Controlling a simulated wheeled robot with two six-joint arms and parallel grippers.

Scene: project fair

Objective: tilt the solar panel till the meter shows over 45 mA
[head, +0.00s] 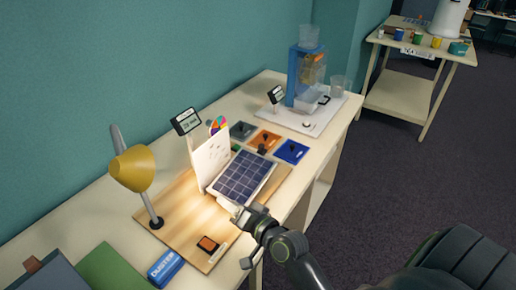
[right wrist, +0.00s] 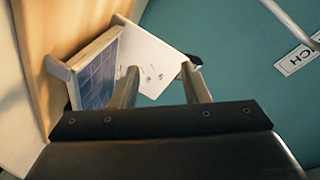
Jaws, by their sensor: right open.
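The solar panel (head: 243,178), a dark blue grid with a pale frame, sits tilted on a wooden board (head: 178,210) under a yellow lamp. It also shows at the left of the right wrist view (right wrist: 100,75). A small meter (head: 186,121) stands behind it on a post; its digits are too small to read surely. My right gripper (head: 243,214) is at the panel's near lower edge. In the right wrist view its fingers (right wrist: 160,88) are apart with nothing clearly held between them; I cannot tell whether they touch the panel. My left gripper is not in view.
The yellow lamp (head: 133,168) stands left of the panel, and a white upright card (head: 211,156) stands right behind it. A blue duster box (head: 165,268) lies at the front left. Coloured trays (head: 265,139) and a blue apparatus (head: 304,75) stand farther back.

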